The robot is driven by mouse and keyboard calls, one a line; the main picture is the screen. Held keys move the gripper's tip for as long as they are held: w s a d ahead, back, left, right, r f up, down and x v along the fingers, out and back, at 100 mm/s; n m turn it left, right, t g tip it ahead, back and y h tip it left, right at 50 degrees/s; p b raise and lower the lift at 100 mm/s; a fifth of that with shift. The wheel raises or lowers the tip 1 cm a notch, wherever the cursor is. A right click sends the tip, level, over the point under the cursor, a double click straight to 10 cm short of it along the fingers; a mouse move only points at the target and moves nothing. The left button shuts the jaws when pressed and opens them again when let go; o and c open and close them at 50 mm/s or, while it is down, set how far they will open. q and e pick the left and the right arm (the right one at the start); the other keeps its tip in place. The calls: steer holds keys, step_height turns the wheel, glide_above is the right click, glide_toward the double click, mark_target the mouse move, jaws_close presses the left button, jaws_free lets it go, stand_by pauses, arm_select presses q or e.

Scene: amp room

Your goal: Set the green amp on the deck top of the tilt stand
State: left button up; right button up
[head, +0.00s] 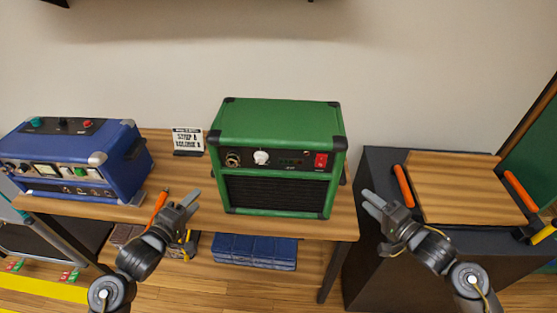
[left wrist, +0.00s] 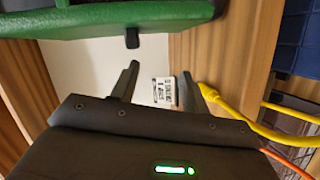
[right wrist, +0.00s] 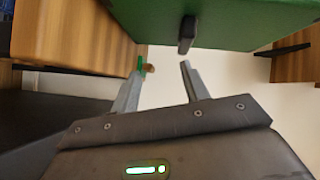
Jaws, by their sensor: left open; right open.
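The green amp (head: 277,155) stands upright on the wooden table (head: 345,222), with black corners, a dark grille, a white knob and a red switch. Its green side shows close by in the left wrist view (left wrist: 120,18) and the right wrist view (right wrist: 235,20). My left gripper (head: 185,202) is open and empty, left of the amp's lower front, apart from it. My right gripper (head: 370,200) is open and empty, just right of the amp, apart from it. The tilt stand (head: 385,245) is a dark box at the right with a wooden deck top (head: 460,187) and orange handles. The deck is bare.
A blue amp (head: 75,155) stands at the table's left. A small sign (head: 188,141) stands behind, between the amps. Blue folded cloth (head: 254,250) lies on the shelf below. A dark green thing (head: 535,140) stands beyond the stand's right. A gap separates table and stand.

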arm_select(q)
steer(key=w+r+n+h, duration=0.1)
steer(key=r+t+h, duration=0.1)
steer(key=r, duration=0.1)
steer(key=shift+w+n, duration=0.35)
steer(key=shift+n, duration=0.05)
arm_select(e)
steer(key=r+y, duration=0.1)
steer(key=w+r+m, duration=0.1)
steer(key=r+y, duration=0.1)
steer(key=shift+w+d+y, duration=0.15)
steer(key=shift+d+y, duration=0.15)
steer(key=shift+r, duration=0.1)
arm_select(q)
steer(key=x, duration=1.1)
arm_select(e)
steer(key=x, duration=1.1)
steer(key=shift+a+f, duration=0.1)
steer(key=shift+f, duration=0.15)
arm_select(q)
steer(key=shift+s, duration=0.1)
steer(key=shift+c, duration=0.2)
arm_select(e)
steer(key=shift+c, duration=0.2)
arm_select(q)
jaws_close()
arm_select(e)
jaws_close()
